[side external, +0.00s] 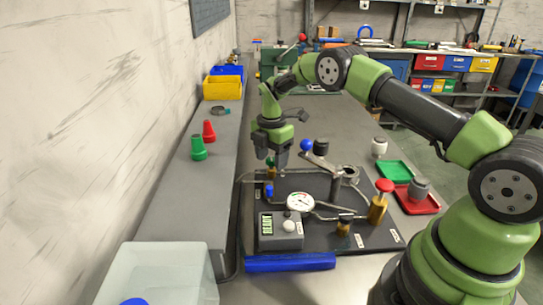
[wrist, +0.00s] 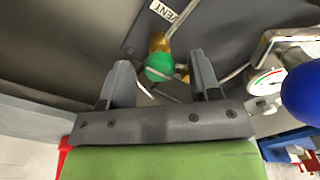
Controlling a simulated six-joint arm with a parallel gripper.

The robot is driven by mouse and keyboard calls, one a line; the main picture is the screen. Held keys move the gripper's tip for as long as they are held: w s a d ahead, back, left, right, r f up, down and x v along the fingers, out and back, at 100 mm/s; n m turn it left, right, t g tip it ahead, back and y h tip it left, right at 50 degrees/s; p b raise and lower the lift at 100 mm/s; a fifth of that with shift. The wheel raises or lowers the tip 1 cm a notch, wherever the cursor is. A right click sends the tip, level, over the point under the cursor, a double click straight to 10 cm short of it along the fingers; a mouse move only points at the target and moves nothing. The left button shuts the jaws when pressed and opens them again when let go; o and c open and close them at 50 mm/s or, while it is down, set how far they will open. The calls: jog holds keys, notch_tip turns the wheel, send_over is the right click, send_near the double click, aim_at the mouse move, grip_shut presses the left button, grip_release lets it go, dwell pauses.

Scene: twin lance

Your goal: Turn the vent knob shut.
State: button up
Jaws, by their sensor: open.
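The vent knob (wrist: 159,66) is a round green knob on a brass stem, beside a white label reading VENT (wrist: 163,11) in the wrist view. In the side view the knob (side external: 270,162) shows small and partly hidden at my fingers, at the back left of the dark panel (side external: 378,239). My gripper (side external: 277,160) points down over it. In the wrist view my gripper (wrist: 162,63) is open, with the knob between its two fingertips and a gap on each side. I cannot tell how far the tips reach down around it.
A blue ball-ended lever (side external: 306,145) stands close right of my gripper. A gauge (side external: 300,202), a grey READY box (side external: 280,232) and a red-knobbed brass valve (side external: 383,187) are on the panel. Thin pipes run near the knob. Green and red cones (side external: 209,131) stand on the left ledge.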

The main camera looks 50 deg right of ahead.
jog(key=c, duration=0.9)
jog(key=shift+m, duration=0.4)
jog(key=m, duration=1.3)
jog(key=shift+m, duration=2)
